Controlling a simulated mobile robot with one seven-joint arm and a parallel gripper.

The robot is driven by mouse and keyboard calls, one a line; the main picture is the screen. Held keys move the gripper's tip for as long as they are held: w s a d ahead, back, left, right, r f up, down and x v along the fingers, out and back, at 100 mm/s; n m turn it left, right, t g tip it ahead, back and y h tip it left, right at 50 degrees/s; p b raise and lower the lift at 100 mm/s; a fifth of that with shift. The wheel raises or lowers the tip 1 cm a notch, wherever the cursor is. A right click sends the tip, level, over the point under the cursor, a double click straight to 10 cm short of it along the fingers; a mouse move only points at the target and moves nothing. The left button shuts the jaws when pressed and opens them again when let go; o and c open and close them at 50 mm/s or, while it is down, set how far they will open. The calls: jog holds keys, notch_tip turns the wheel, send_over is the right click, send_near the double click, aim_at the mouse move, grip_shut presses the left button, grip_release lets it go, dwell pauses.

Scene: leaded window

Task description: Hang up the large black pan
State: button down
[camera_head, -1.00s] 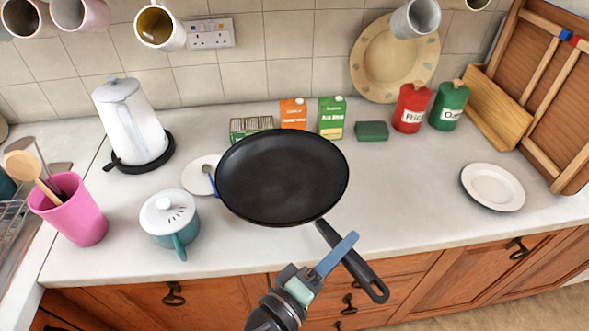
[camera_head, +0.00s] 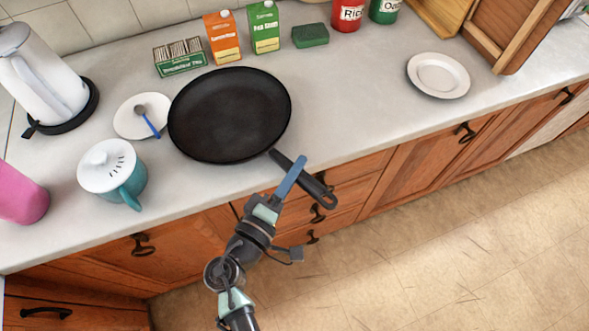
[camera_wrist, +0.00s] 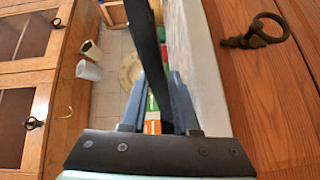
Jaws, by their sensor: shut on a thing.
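The large black pan (camera_head: 230,115) is face up over the counter in the head view, its handle (camera_head: 318,192) reaching out past the front edge. My gripper (camera_head: 298,165) is shut on the handle, close to the pan body. In the wrist view the dark handle (camera_wrist: 148,45) passes between my two fingers (camera_wrist: 158,100). I cannot tell whether the pan's underside touches the counter.
Left of the pan are a small plate (camera_head: 130,122) with a blue-handled spoon, a teal lidded pot (camera_head: 130,185) and a kettle (camera_head: 40,75). Behind it stand a tea box (camera_head: 180,62) and cartons (camera_head: 222,38). A white plate (camera_head: 438,76) lies right, with clear counter between.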

jog(key=c, duration=0.7)
grip_release()
jog(key=shift+f, duration=0.15)
jog(key=shift+o, duration=0.2)
